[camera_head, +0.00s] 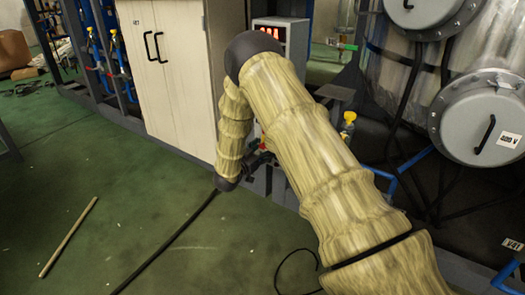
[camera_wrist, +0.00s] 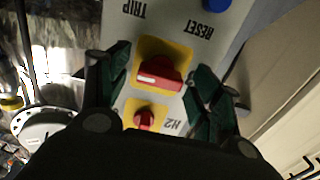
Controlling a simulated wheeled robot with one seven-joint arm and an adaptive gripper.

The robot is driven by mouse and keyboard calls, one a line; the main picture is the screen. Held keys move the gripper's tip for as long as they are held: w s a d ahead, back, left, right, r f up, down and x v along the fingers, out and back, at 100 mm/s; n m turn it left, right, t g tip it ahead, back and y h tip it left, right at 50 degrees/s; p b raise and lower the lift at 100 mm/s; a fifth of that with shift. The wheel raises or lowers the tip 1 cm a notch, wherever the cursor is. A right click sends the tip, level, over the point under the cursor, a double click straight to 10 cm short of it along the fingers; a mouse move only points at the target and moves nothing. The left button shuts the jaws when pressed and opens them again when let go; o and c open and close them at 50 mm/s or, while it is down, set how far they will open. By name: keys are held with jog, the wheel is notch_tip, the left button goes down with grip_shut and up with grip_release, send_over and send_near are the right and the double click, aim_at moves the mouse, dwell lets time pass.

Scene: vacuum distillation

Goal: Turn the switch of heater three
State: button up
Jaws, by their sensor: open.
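In the wrist view a pale panel (camera_wrist: 190,32) appears upside down. A larger red switch (camera_wrist: 158,72) on a yellow plate lies between the fingers of my gripper (camera_wrist: 157,70). The fingers are open, one on each side of the switch; I cannot tell whether they touch it. A smaller red switch (camera_wrist: 146,118) on a yellow plate shows below it, with the label "H2" beside it. No "H3" label is readable. In the head view a grey unit with a red display (camera_head: 283,36) stands behind my arm, which hides most of the panel area.
A blue button (camera_wrist: 211,4) is at the top of the wrist view, near "TRIP" and "RESET" labels. In the head view a beige cabinet (camera_head: 165,75) stands left and a large metal vessel (camera_head: 405,80) right. A stick (camera_head: 68,238) lies on the green floor.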

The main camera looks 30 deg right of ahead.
jog(key=c, duration=1)
jog(key=shift+r+p, duration=0.1)
jog(key=shift+p, duration=0.4)
jog(key=shift+r+n+p, duration=0.15)
jog(key=shift+n+p, duration=0.45)
jog(key=shift+p, duration=0.3)
jog(key=n+p, duration=0.2)
jog(key=p, duration=0.1)
jog(key=n+p, duration=0.4)
jog(key=p, duration=0.1)
jog(key=shift+n, duration=0.3)
jog(key=n+p, duration=0.3)
jog(key=n, duration=0.2)
jog(key=shift+f, duration=0.2)
jog(key=shift+f+n+p, duration=0.1)
jog(key=shift+n+p, duration=0.75)
jog(key=shift+n, duration=1.65)
jog(key=shift+s, duration=0.1)
